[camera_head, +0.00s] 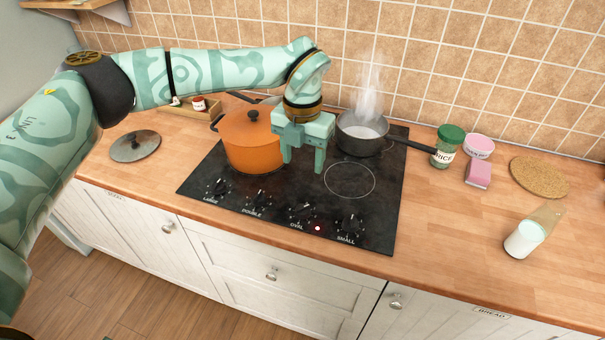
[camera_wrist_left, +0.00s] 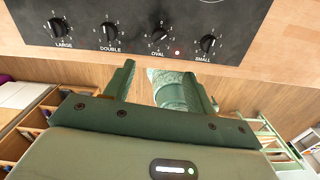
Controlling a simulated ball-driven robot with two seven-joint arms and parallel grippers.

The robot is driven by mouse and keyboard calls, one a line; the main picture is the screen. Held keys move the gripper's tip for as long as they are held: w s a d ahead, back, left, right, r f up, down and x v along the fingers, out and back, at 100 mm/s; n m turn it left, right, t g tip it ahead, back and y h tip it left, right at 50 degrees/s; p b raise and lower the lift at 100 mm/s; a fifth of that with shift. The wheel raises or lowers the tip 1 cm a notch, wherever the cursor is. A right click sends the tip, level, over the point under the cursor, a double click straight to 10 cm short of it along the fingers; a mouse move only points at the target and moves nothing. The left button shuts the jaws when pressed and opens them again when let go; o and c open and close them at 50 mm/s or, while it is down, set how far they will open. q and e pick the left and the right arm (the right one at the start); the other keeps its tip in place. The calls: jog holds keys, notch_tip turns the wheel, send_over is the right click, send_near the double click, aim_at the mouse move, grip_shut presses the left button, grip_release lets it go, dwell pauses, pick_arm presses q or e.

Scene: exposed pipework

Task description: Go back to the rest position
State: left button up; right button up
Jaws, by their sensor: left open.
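My left arm reaches in from the left across the back of the counter in the head view. Its gripper (camera_head: 304,166) points down over the black hob, beside the orange pot, with its two fingers apart and nothing between them. In the left wrist view the open, empty gripper (camera_wrist_left: 170,82) shows below the hob's row of knobs (camera_wrist_left: 160,35). One of my own green arm parts shows behind the fingers there. My right gripper is in neither view.
An orange lidded pot (camera_head: 254,145) and a steaming saucepan (camera_head: 362,134) stand on the hob (camera_head: 290,212). A loose lid (camera_head: 135,146) lies left. The right front counter is mostly clear.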

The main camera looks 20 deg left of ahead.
pick_arm(q)
jog(key=shift+r, duration=0.65)
